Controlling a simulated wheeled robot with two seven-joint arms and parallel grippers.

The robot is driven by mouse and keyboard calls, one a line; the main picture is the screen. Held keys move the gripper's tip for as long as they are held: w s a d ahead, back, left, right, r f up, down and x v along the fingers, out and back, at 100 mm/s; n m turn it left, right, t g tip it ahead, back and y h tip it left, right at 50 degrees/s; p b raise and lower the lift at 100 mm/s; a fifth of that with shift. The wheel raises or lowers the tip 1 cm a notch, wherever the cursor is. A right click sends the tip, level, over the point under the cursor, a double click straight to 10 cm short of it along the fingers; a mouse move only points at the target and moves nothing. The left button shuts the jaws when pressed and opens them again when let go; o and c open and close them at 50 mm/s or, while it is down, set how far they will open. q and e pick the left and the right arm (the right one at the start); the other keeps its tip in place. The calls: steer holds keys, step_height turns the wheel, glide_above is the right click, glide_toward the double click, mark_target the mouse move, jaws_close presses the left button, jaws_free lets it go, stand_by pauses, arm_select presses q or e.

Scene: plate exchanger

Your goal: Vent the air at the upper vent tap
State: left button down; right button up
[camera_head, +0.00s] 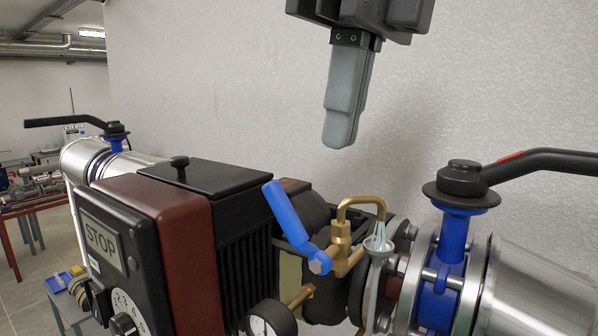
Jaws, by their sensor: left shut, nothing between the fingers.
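The vent tap (340,243) is a brass fitting on the pump unit, right of centre. Its blue lever (285,214) slants up to the left from a bolt at the tap body. A bent brass spout (361,200) arches right and down over a small pale funnel (378,243). My left gripper (338,140) hangs from the top of the view, above the tap and clearly apart from it. Its grey fingers are shut, with nothing between them. My right gripper is not in view.
A dark motor housing (205,178) with a STOP display (101,240) stands at left. A gauge (270,318) sits below the tap. A blue valve with a black handle (540,160) rises at right, another (68,122) at left. Open air lies around the gripper before the wall.

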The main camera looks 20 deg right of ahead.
mark_target(298, 218)
arm_select(q)
steer(key=f+p, duration=0.1)
steer(key=w+a+f+p, duration=0.1)
steer(key=f, duration=0.1)
steer(key=w+a+f+p, duration=0.1)
steer(key=f, duration=0.1)
steer(key=shift+w, duration=0.2)
steer(key=shift+w+a+f, duration=0.25)
steer(key=shift+f, duration=0.05)
steer(key=shift+s+d, duration=0.1)
